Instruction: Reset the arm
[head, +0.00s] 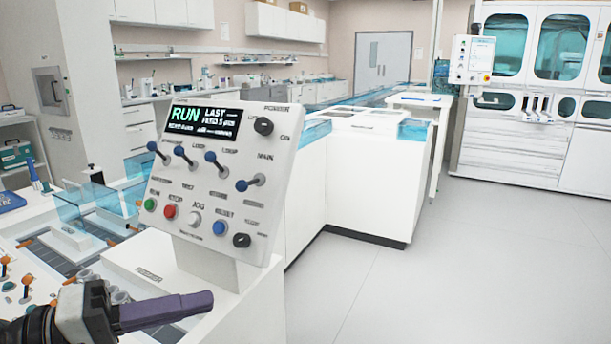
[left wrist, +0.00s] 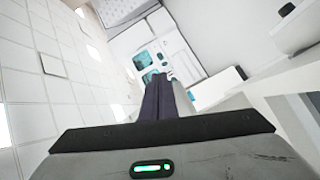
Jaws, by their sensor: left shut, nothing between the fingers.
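My left gripper (head: 205,302) comes in at the lower left of the head view, in front of the control panel's base. Its dark purple fingers are closed together with nothing between them. The closed fingers also show in the left wrist view (left wrist: 160,95), pointing away from the panel toward the room. The white control panel (head: 262,185) stands tilted above the gripper, with a display reading RUN, blue-tipped levers, coloured buttons and black knobs. The gripper appears apart from the panel. My right gripper is not in view.
A white bench with a track (head: 60,255) and clear blue covers lies at the left. White cabinets (head: 385,190) run behind the panel. A large white machine (head: 540,100) stands at the back right. The grey floor (head: 480,280) at the right is clear.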

